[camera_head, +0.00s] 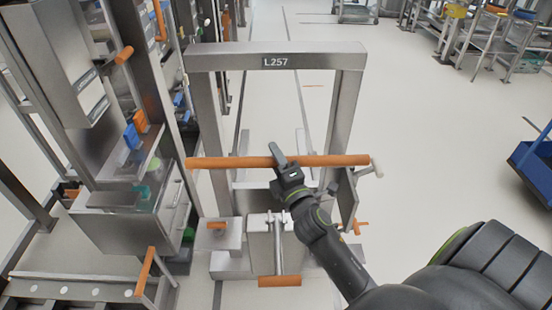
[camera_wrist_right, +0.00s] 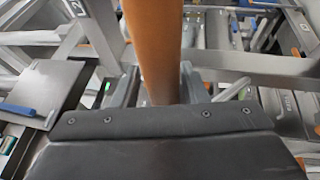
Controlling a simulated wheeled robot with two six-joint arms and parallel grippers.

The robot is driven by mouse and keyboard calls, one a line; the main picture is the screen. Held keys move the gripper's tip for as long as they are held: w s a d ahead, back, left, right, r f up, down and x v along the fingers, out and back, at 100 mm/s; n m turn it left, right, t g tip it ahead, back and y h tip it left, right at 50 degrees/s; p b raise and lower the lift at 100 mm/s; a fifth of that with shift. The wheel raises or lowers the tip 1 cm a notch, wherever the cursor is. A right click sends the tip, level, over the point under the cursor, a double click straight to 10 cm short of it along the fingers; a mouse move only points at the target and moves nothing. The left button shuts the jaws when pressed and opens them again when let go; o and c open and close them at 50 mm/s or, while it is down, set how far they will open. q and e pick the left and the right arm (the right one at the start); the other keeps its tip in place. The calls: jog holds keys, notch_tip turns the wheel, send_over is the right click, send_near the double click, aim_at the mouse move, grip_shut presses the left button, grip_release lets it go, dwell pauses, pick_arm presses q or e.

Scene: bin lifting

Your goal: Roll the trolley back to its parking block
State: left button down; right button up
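The trolley (camera_head: 345,95) is a grey metal frame labelled L257, standing upright on the floor. An orange handle bar (camera_head: 225,162) crosses its near side; it also fills the upper middle of the right wrist view (camera_wrist_right: 154,40). My right gripper (camera_head: 279,158) is at the middle of this bar, with a finger across it. It appears shut on the bar, though its far finger is hidden. I cannot clearly pick out a parking block; low grey blocks show between the trolley's legs. My left gripper is out of view.
A grey workstation with shelves and orange handles (camera_head: 124,54) stands close on the left. A blue bin (camera_head: 535,165) is at the right edge. Carts and tables stand at the back right. Dark lines run along the floor behind the trolley; open floor lies to its right.

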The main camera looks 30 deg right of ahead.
jog(key=shift+o, duration=0.7)
jog(key=shift+f, duration=0.1)
jog(key=shift+s, duration=0.2)
jog(key=b+v, duration=0.4)
jog(key=v, duration=1.3)
